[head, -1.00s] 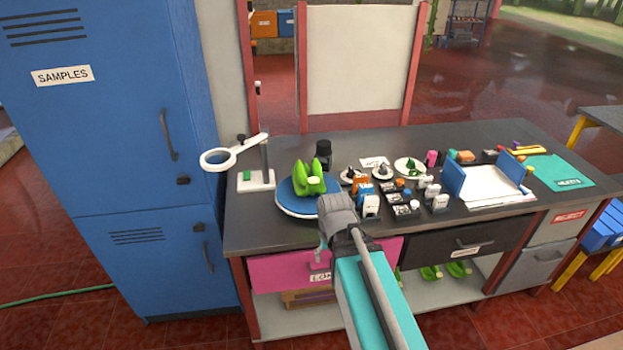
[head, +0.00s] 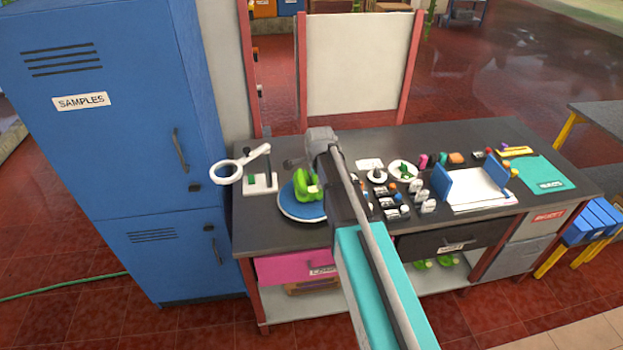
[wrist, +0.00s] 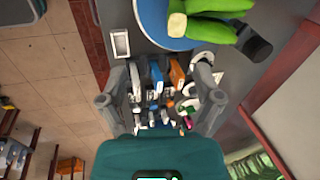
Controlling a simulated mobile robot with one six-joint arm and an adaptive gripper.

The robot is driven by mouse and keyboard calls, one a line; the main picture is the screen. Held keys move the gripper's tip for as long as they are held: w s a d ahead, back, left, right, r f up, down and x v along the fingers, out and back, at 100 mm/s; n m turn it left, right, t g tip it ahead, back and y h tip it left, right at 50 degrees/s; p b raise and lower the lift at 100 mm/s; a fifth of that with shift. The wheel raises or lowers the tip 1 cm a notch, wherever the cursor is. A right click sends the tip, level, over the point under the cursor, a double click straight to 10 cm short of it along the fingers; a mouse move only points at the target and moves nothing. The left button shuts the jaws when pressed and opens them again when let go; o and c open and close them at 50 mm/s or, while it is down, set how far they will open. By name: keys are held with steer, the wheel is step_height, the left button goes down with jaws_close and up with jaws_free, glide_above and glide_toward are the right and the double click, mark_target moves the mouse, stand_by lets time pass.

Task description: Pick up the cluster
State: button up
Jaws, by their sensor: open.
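The cluster, a bunch of green bananas (head: 305,186), sits on a round blue plate (head: 300,210) at the left of the dark workbench. My arm partly hides its right side in the head view. In the wrist view the cluster (wrist: 212,20) is at the top edge, cut off by the frame, with its pale cut stem end showing. The plate (wrist: 160,22) shows beside it. My gripper (wrist: 158,104) is open, its two fingers apart and empty, above the bench. The cluster lies beyond the fingertips in the wrist view, not between them.
A magnifier stand (head: 262,183) is left of the plate. Small bottles and blocks (head: 400,195) crowd the bench to the right, with blue holders (head: 436,185) farther along. A black cylinder (wrist: 254,45) stands near the cluster. A tall blue cabinet (head: 110,130) closes off the left.

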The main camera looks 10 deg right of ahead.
mark_target(313, 189)
steer(key=shift+w+r+m, duration=0.65)
steer(key=shift+w+m, duration=0.05)
steer(key=shift+w, duration=0.05)
steer(key=shift+f, duration=0.15)
steer(key=b+x, duration=0.7)
steer(key=x, duration=0.1)
steer(key=shift+w+f+b, duration=0.15)
steer(key=shift+f+b, duration=0.05)
steer(key=shift+b, duration=0.2)
stand_by(0.3)
steer(key=shift+w+b+x, duration=0.15)
steer(key=shift+b+x, duration=1.1)
steer(key=shift+x, duration=0.05)
steer(key=shift+w+b+x, duration=0.15)
steer(key=shift+b+x, duration=1.05)
steer(key=shift+x, duration=0.05)
steer(key=shift+r, duration=0.1)
jaws_close()
